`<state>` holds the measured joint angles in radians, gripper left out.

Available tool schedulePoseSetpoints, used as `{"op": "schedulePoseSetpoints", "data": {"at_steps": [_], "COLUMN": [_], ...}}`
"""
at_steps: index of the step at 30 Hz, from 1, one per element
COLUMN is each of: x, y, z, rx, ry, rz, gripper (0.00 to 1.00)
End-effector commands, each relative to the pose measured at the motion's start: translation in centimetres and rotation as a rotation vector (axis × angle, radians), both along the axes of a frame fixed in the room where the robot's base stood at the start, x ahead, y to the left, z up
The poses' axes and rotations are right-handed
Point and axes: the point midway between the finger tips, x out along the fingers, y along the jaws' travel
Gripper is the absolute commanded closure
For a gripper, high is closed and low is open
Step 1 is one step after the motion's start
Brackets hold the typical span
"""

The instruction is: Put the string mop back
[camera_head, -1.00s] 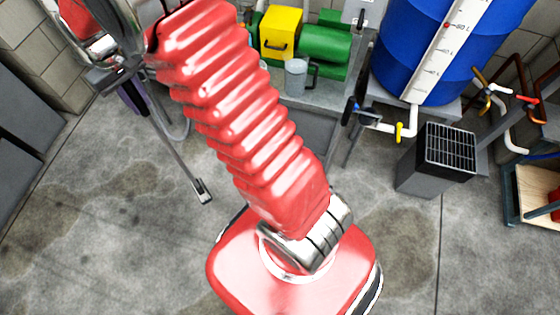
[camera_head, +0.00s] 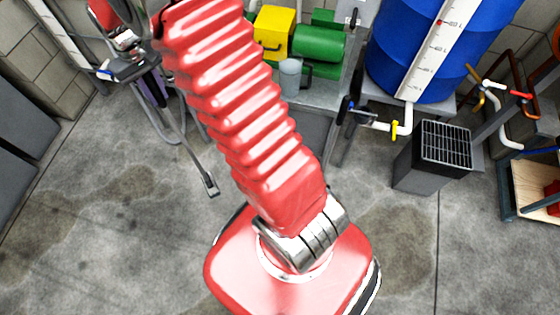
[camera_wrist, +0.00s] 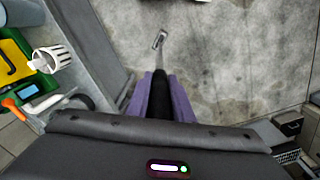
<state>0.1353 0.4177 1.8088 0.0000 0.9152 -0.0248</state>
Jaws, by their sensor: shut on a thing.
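My gripper (camera_wrist: 162,88) is shut on the dark grip of a long thin pole tool (camera_wrist: 160,58), between purple fingers. In the wrist view the pole runs away from me to a small grey metal head (camera_wrist: 159,40). In the head view the gripper (camera_head: 157,92) is at the upper left, partly hidden by my arm, and the pole (camera_head: 195,157) slants down to its head (camera_head: 211,186) over the floor. No mop strings show, so I cannot confirm that this is the string mop.
A grilled box (camera_head: 435,155) stands on the floor. The concrete floor (camera_head: 110,200) at left is open.

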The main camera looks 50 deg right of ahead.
Motion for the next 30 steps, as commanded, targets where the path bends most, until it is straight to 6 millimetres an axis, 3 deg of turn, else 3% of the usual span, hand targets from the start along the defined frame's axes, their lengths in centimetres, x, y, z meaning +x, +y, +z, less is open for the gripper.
{"op": "schedulePoseSetpoints", "data": {"at_steps": [3, 12, 20, 30], "x": [-1.0, -4.4, -8.4, -14.6], "y": [-3.4, -11.2, -17.3, -23.9], "z": [-0.6, -2.4, -3.8, -5.7], "rx": [0.000, 0.000, 0.000, 0.000], "ry": [-0.001, -0.001, 0.000, 0.000], "rz": [-0.064, -0.217, -0.350, -0.523], "gripper": [1.00, 1.00, 1.00, 1.00]}}
